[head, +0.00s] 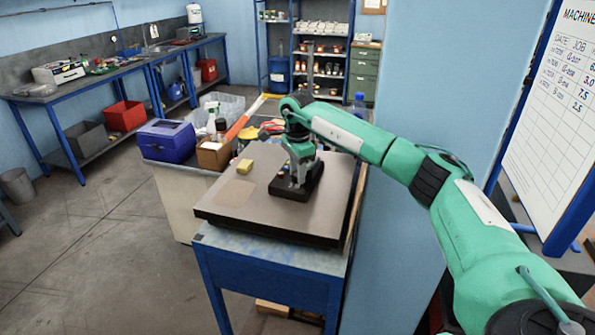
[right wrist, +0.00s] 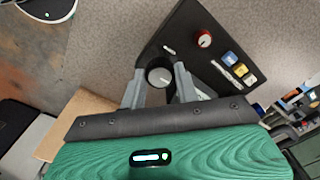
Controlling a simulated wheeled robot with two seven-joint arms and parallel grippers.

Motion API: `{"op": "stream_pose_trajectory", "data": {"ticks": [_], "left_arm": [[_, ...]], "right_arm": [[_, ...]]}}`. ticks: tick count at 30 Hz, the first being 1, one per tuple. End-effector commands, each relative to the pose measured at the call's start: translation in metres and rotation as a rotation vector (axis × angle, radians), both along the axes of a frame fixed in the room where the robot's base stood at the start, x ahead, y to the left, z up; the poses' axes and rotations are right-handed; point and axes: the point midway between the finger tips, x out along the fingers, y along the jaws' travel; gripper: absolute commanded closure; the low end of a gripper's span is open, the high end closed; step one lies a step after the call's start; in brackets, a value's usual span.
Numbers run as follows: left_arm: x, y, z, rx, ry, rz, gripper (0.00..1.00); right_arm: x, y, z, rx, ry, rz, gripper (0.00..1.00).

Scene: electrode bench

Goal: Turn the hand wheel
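The hand wheel, a round black knob with a silver cap (right wrist: 160,76), sits on a black control box (right wrist: 185,38). In the head view the box (head: 308,190) stands on the grey slab, beneath my right gripper (head: 299,178). In the right wrist view the two grey fingers of my right gripper (right wrist: 160,84) stand apart, one on each side of the hand wheel. I cannot tell whether they press on it. The wheel itself is hidden by my arm in the head view. My left gripper is not in view.
The box also carries a red knob (right wrist: 204,40) and several coloured buttons (right wrist: 234,58). A blue bin (head: 167,141), a cardboard box (head: 213,155) and spray bottles stand behind at left.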

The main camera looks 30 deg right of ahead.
Motion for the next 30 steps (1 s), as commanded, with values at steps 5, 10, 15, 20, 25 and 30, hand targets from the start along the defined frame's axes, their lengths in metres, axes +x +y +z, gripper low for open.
{"op": "stream_pose_trajectory", "data": {"ticks": [5,10,15,20,25,30], "left_arm": [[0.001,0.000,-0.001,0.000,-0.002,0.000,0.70],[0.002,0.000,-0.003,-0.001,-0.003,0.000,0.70],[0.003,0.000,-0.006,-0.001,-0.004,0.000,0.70],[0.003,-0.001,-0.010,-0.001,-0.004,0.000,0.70],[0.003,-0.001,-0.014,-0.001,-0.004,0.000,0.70],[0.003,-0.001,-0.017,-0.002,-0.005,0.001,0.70]], "right_arm": [[0.000,0.000,0.000,-0.001,0.000,-0.011,0.92],[0.000,0.000,-0.001,-0.001,0.000,-0.063,0.92],[0.000,-0.001,-0.001,-0.001,0.000,-0.170,0.92],[0.000,-0.001,-0.001,-0.001,0.000,-0.308,0.92],[0.000,-0.001,-0.001,-0.001,0.000,-0.470,0.92],[0.000,-0.001,-0.001,-0.001,0.000,-0.632,0.92]]}}
